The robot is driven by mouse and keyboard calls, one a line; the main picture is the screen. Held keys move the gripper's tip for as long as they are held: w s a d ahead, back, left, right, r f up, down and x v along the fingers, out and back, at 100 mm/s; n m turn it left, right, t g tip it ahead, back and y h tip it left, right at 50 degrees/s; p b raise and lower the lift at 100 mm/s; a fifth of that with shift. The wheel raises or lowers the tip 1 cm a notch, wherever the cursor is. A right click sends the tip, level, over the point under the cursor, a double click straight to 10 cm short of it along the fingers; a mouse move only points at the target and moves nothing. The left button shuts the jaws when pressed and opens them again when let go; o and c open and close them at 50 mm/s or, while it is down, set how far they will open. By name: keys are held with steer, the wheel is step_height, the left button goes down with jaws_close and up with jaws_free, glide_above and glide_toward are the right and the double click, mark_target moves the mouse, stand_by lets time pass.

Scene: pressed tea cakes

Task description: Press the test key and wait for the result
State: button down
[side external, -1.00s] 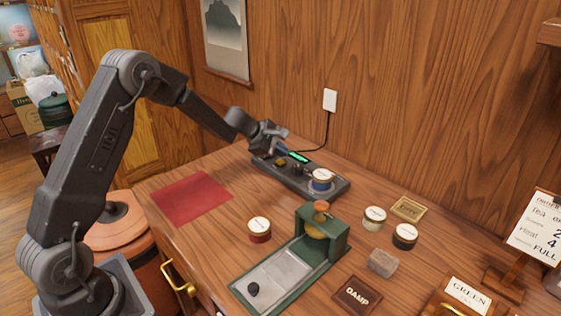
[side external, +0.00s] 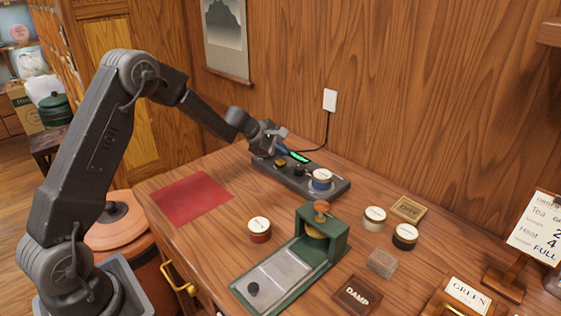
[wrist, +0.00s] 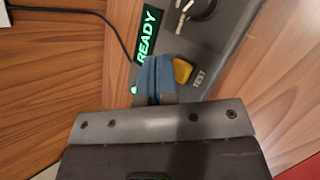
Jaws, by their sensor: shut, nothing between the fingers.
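The dark tester (side external: 336,189) stands at the back of the table by the wall. Its green display (wrist: 150,35) reads READY in the wrist view and also glows in the side view (side external: 301,157). The yellow key (wrist: 183,71), marked TEST, shows just right of my fingertips. A tin with a blue band (side external: 321,182) sits on the tester's right end. My gripper (wrist: 155,78) is shut and empty, its blue fingertips over the tester between display and key. They partly cover the display's lower end. I cannot tell whether they touch anything.
A dark knob (wrist: 200,8) sits beyond the key. A green press (side external: 335,245), a red-banded tin (side external: 259,230), two other tins and a grey block (side external: 382,263) stand nearer the front. A red mat (side external: 190,200) lies bare at left. A cord (side external: 326,135) runs to the wall.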

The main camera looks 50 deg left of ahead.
mark_target(280, 161)
steer(key=shift+f, duration=0.1)
stand_by(0.7)
steer(key=shift+f, duration=0.35)
steer(key=shift+f, duration=0.5)
stand_by(0.6)
steer(key=shift+r, duration=0.95)
steer(key=shift+r, duration=0.1)
steer(key=shift+r, duration=2.4)
